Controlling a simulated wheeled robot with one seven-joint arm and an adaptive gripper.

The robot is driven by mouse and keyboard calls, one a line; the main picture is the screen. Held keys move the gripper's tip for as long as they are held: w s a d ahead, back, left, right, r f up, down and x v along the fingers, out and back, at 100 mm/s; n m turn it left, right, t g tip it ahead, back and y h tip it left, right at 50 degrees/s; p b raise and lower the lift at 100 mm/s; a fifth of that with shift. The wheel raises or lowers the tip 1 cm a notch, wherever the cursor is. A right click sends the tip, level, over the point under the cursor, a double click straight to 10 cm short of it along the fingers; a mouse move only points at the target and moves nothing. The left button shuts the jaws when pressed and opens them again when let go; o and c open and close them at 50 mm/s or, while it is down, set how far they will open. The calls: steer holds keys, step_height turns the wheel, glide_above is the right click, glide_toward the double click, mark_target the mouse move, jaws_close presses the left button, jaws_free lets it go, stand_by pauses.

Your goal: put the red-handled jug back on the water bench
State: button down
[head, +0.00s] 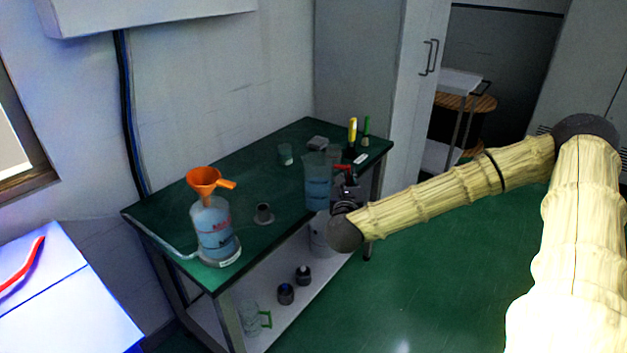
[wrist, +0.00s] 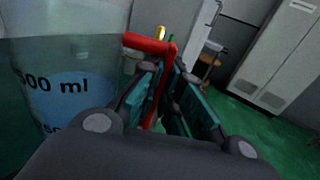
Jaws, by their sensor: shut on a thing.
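The red-handled jug (head: 317,187) is a clear measuring jug with bluish liquid in it. In the head view it is upright at the right part of the green-topped bench (head: 268,236); I cannot tell whether its base touches the top. My gripper (head: 345,192) is at its right side, shut on its red handle. In the wrist view the jug (wrist: 75,85) fills the left side, and the red handle (wrist: 150,44) runs down between the fingers (wrist: 170,95). My gripper hides part of the handle.
A large bottle (head: 215,232) with an orange funnel (head: 205,180) stands at the bench's front left. A small dark cup (head: 264,212), a small beaker (head: 286,154) and yellow and green bottles stand on the top. A green-handled jug (head: 252,318) is on the lower shelf. Green floor lies right.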

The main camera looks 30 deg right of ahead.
steer(key=w+d+f, duration=0.1)
steer(key=w+f, duration=0.1)
steer(key=w, duration=0.5)
steer(key=w+d+f+p, duration=0.1)
steer(key=w+d+f, duration=0.1)
steer(key=w, duration=0.5)
steer(key=shift+w+f, duration=0.25)
steer(key=shift+w, duration=0.1)
steer(key=shift+f, duration=0.15)
steer(key=c, duration=1.6)
jaws_free()
steer(key=shift+c, duration=0.2)
steer(key=shift+p, duration=0.9)
steer(key=b+v, duration=0.2)
steer(key=v, duration=0.9)
steer(key=shift+s+d+f+b, duration=0.1)
steer(key=shift+d+b, duration=0.1)
steer(key=shift+b, duration=0.1)
